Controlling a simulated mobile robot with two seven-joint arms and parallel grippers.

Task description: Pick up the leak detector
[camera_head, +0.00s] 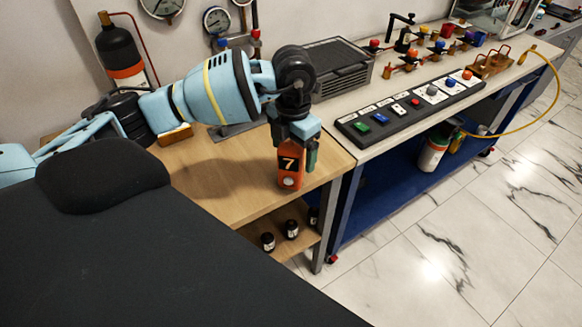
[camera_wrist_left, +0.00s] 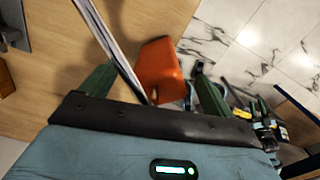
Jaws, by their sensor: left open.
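The leak detector, an orange block with a dark "7" display and a pale round spot (camera_head: 290,172), stands on the wooden table near its right front corner. It also shows in the left wrist view as an orange body (camera_wrist_left: 160,70). My left gripper (camera_head: 297,148) points down right at the detector's top, its green fingers apart. In the left wrist view the fingers (camera_wrist_left: 155,88) lie on either side of the orange body, with gaps showing. Whether either finger touches it I cannot tell. The gripper hides part of the detector's top. My right gripper is not in view.
The wooden table (camera_head: 215,178) is bare left of the detector. A shelf below holds small dark jars (camera_head: 291,229). A bench to the right carries a black switch panel (camera_head: 410,108), a grey ribbed box (camera_head: 338,70) and valves. A black cylinder (camera_head: 121,50) stands behind.

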